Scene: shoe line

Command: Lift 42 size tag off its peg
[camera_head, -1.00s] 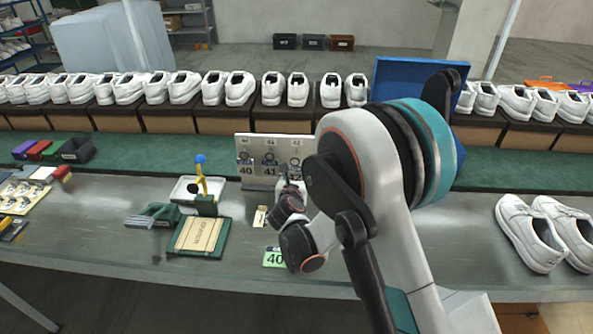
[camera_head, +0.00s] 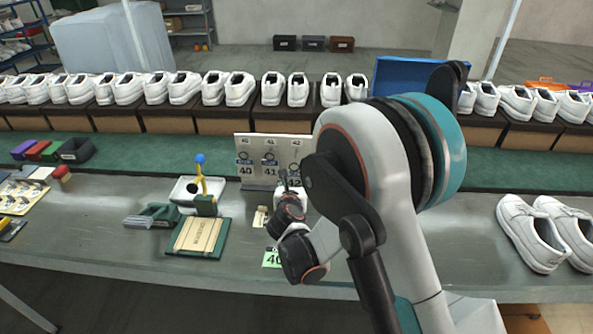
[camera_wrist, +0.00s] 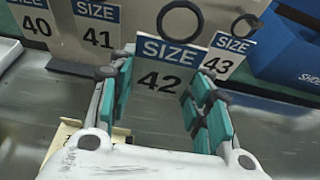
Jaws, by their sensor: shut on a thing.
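The 42 size tag (camera_wrist: 162,68) is white with a blue SIZE band and hangs upright in the middle of the wrist view. My gripper (camera_wrist: 162,98) is shut on it, with teal pads at its left and right edges. A dark ring (camera_wrist: 180,8) shows above the tag; I cannot tell whether it still sits on its peg. In the head view, my gripper (camera_head: 287,184) is at the right part of the peg board (camera_head: 255,143), and partly covers the 42 tag.
The 40 tag (camera_wrist: 35,24) and 41 tag (camera_wrist: 97,33) hang to the left, and the 43 tag (camera_wrist: 225,55) is close on the right. A blue box (camera_wrist: 292,55) stands behind. A green 40 card (camera_head: 272,259) and a green-edged tray (camera_head: 181,251) lie on the table.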

